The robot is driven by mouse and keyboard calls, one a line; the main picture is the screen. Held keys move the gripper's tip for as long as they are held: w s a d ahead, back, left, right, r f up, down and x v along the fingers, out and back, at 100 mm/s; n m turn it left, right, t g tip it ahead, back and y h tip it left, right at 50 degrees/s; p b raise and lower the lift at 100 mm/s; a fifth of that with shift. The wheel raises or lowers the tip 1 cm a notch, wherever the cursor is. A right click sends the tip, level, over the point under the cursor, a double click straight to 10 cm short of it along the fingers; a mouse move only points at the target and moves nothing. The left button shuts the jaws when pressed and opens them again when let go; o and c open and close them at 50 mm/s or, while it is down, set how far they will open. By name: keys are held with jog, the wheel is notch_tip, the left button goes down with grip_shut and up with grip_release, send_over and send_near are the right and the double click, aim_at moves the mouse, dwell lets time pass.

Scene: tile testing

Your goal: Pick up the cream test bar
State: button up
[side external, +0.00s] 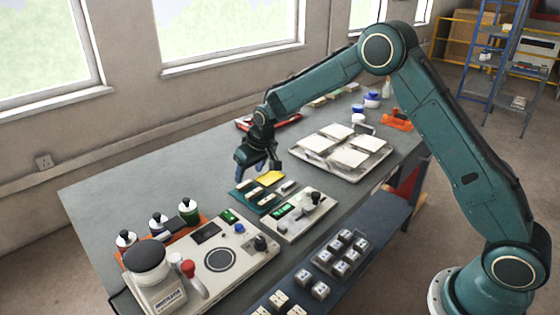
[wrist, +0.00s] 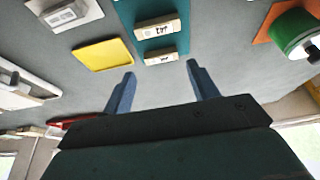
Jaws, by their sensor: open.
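Cream bars with dark markings lie on a teal mat (side external: 238,196). In the wrist view, two of them show on the mat (wrist: 184,30): the nearer cream bar (wrist: 161,57) and a larger-looking cream bar (wrist: 157,28) beyond it. I cannot tell which one is the named test bar. My gripper (side external: 257,168) hangs above the far side of the mat, with its blue fingers apart and nothing between them. In the wrist view, the gripper (wrist: 160,77) has its fingertips to either side of the nearer bar in the picture, apart from it.
A yellow tray (wrist: 102,54) lies beside the mat. A small grey block (wrist: 68,14) rests on a pale plate. A green bottle (side external: 188,210) stands in an orange rack with other bottles. A tray of white tiles (side external: 345,147) sits behind.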

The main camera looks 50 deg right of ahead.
aim_at(245, 184)
jog(key=shift+x, duration=2.55)
jog(key=c, duration=0.7)
